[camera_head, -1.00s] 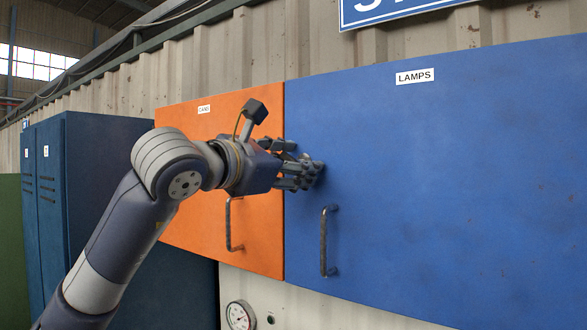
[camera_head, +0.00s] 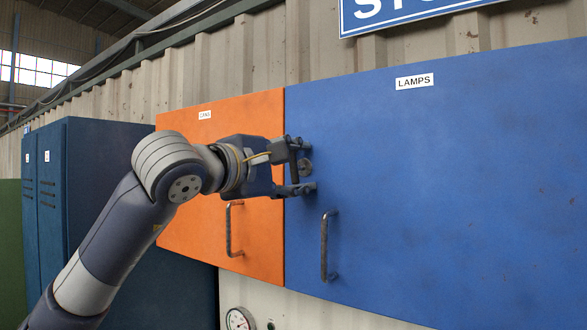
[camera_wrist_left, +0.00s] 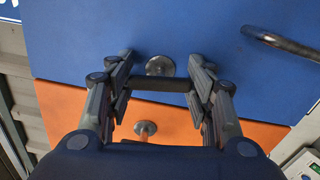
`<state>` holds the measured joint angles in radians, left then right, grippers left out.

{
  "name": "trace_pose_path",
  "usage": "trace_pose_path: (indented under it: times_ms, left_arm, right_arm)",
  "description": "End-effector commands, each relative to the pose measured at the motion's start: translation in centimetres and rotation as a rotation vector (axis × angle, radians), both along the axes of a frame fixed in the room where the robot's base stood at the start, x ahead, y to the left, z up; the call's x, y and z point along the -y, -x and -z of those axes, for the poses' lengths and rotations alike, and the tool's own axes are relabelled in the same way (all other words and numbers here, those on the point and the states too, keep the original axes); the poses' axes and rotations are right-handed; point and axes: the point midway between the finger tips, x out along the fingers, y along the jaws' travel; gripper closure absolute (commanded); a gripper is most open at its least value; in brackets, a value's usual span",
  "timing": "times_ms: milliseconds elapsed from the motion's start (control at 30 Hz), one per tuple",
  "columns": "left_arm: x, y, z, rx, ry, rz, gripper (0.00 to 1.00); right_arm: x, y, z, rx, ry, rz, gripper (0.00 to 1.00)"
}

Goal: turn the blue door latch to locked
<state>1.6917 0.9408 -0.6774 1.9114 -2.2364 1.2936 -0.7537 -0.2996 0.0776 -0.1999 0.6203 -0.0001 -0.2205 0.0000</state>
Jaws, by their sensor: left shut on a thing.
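The blue door (camera_head: 450,190), labelled LAMPS, fills the right of the head view. Its latch shows as a round metal disc (camera_head: 305,167) near the door's left edge. In the left wrist view the disc (camera_wrist_left: 160,66) sits just beyond a dark latch bar (camera_wrist_left: 160,85). My left gripper (camera_head: 300,166) is at the latch, its fingers one above the other. In the wrist view the left gripper (camera_wrist_left: 160,80) is shut on the bar, one finger at each end. The bar stands about upright along the door. My right gripper is not in view.
The orange door (camera_head: 255,215) adjoins on the left with its own handle (camera_head: 229,228); a similar round knob (camera_wrist_left: 145,129) shows on it. The blue door's handle (camera_head: 324,245) is just below my gripper. A gauge (camera_head: 238,319) sits beneath. Dark blue lockers (camera_head: 95,200) stand left.

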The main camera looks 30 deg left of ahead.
Motion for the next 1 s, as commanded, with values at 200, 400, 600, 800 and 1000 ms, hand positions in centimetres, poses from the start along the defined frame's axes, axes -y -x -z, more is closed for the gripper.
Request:
trace_pose_path:
  times_ms: [200, 400, 600, 800, 1000]
  left_arm:
    - [0.13, 0.07, -0.04, 0.013, -0.084, 0.004, 0.75]
    - [0.14, 0.06, -0.01, 0.018, -0.115, 0.004, 0.75]
    - [0.16, 0.04, 0.02, 0.017, -0.119, 0.004, 0.75]
    - [0.17, 0.03, 0.06, 0.016, -0.119, 0.004, 0.75]
    - [0.12, 0.02, 0.07, 0.015, -0.118, 0.003, 0.3]
  right_arm:
    - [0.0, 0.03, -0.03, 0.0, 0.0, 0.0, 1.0]
    - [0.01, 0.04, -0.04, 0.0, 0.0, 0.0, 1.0]
    - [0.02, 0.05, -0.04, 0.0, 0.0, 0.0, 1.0]
    - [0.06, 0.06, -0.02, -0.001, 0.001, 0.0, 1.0]
    - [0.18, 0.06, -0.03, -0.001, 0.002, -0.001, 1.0]
